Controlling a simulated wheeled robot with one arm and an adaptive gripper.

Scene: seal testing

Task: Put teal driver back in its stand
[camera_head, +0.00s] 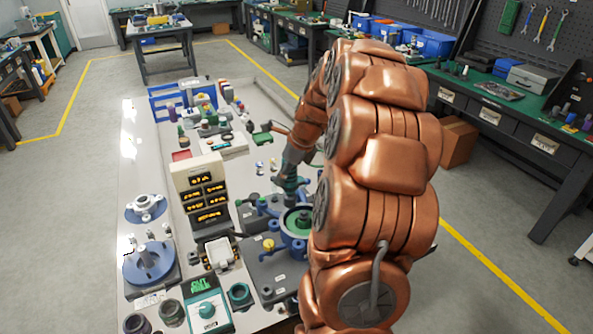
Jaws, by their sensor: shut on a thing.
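My copper arm reaches over the right side of the white bench. My gripper (290,187) points down, just above and behind a round blue fixture with a green centre (297,222). It is shut on a teal piece that looks like the teal driver (291,193), small and partly hidden in this view. I cannot tell whether the driver touches the fixture. I cannot make out the driver's stand for sure; my arm covers part of the bench.
A display tower (199,190) stands left of the fixture. A blue disc fixture (151,265), a teal-knobbed box (207,309) and a dark teal ring (239,294) are at the front. Small parts and a blue rack (182,98) crowd the far end. The front-left bench edge has some bare surface.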

